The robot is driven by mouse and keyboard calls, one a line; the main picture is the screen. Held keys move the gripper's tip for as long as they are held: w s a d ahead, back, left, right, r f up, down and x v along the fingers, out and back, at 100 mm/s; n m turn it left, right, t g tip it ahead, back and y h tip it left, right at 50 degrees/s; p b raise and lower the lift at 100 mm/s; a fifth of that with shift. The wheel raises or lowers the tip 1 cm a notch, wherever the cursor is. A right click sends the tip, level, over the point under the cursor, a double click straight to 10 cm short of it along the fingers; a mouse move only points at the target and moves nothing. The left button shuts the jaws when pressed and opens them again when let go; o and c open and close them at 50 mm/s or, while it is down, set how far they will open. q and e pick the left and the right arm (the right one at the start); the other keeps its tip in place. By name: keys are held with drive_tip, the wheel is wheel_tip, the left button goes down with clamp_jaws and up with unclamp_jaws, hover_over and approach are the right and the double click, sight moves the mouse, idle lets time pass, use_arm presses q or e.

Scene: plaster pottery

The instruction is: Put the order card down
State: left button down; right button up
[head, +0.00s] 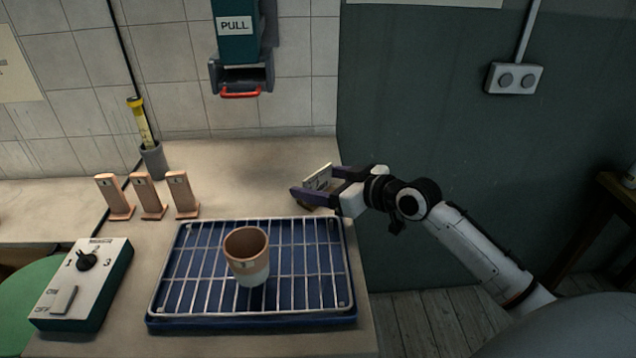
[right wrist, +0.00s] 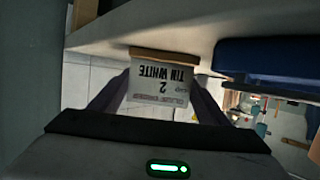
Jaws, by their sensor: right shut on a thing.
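My right gripper (head: 312,184) is shut on the order card (head: 319,177) at the back right of the counter, behind the rack's far right corner. The right wrist view shows the pale card (right wrist: 162,84) between the two dark fingers. It appears upside down there and reads "TIN WHITE" and "2". A brown wooden strip (right wrist: 165,54) runs along the card's lower edge, close against the counter (right wrist: 140,27). I cannot tell whether it touches the counter. The fingers hide part of the card in the head view. My left gripper is not in view.
A blue tray with a wire rack (head: 320,270) holds a brown and white cup (head: 247,262). Three wooden stands (head: 150,196) and a switch box (head: 82,283) are at left. A teal "PULL" dispenser (head: 236,40) hangs on the wall. The counter's right edge is close to my gripper.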

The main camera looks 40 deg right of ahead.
drive_tip(key=o, duration=1.1)
drive_tip(key=shift+f, duration=0.1)
drive_tip(key=shift+c, duration=0.2)
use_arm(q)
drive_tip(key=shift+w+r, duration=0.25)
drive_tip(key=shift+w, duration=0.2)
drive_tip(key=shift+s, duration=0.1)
use_arm(e)
drive_tip(key=shift+s, duration=0.25)
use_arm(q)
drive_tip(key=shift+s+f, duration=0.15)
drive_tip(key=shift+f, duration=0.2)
use_arm(e)
drive_tip(key=v, duration=1.1)
drive_tip(key=shift+s+r, duration=0.2)
drive_tip(key=shift+r, duration=0.1)
